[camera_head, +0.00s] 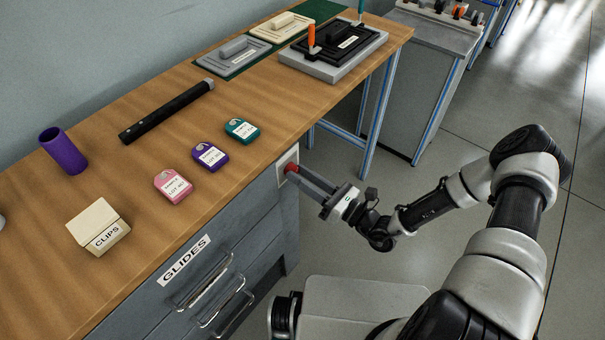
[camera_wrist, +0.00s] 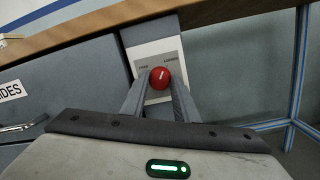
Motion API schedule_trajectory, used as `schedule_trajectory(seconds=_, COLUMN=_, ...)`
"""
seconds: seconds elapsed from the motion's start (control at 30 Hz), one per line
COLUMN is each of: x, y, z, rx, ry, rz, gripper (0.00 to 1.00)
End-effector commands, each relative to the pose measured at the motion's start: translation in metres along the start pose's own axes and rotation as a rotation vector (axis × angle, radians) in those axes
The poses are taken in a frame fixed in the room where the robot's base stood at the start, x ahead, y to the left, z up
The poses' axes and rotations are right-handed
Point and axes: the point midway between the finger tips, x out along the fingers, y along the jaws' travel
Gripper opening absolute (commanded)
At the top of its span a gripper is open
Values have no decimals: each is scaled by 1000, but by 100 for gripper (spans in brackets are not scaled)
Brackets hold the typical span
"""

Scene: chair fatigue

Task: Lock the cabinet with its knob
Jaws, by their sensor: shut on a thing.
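The grey cabinet (camera_head: 170,300) stands under the wooden bench top, with a "GLIDES" label on its front. Its red knob (camera_head: 291,170) sits on a pale plate at the cabinet's upper right. In the wrist view the knob (camera_wrist: 160,77) is round with a white pointer mark, tilted a little right of vertical. The plate (camera_wrist: 158,52) carries small words on its left and right; the right one seems to read "LOCKED". My gripper (camera_wrist: 160,84) is shut on the knob, one finger on each side. In the head view my gripper (camera_head: 297,175) reaches it from the right.
Two drawer handles (camera_head: 203,283) stick out below the label. On the bench lie a clips box (camera_head: 98,228), several coloured tags (camera_head: 210,155), a black bar (camera_head: 167,110) and a purple cup (camera_head: 63,151). Blue bench legs (camera_head: 375,110) stand right of the cabinet; the floor beyond is open.

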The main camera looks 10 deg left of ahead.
Motion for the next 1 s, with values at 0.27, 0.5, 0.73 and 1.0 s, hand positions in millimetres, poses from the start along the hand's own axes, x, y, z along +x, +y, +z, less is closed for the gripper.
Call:
schedule_trajectory(seconds=0.27, x=-1, y=0, z=-1, rx=152, ry=-11, rz=-19, gripper=5)
schedule_trajectory(seconds=0.5, x=-1, y=1, z=-1, rx=211, ry=-14, rz=-25, gripper=5)
schedule_trajectory(seconds=0.73, x=-1, y=1, z=-2, rx=223, ry=-15, rz=-27, gripper=5)
schedule_trajectory(seconds=1.0, x=-1, y=1, z=-2, rx=223, ry=-15, rz=-27, gripper=31)
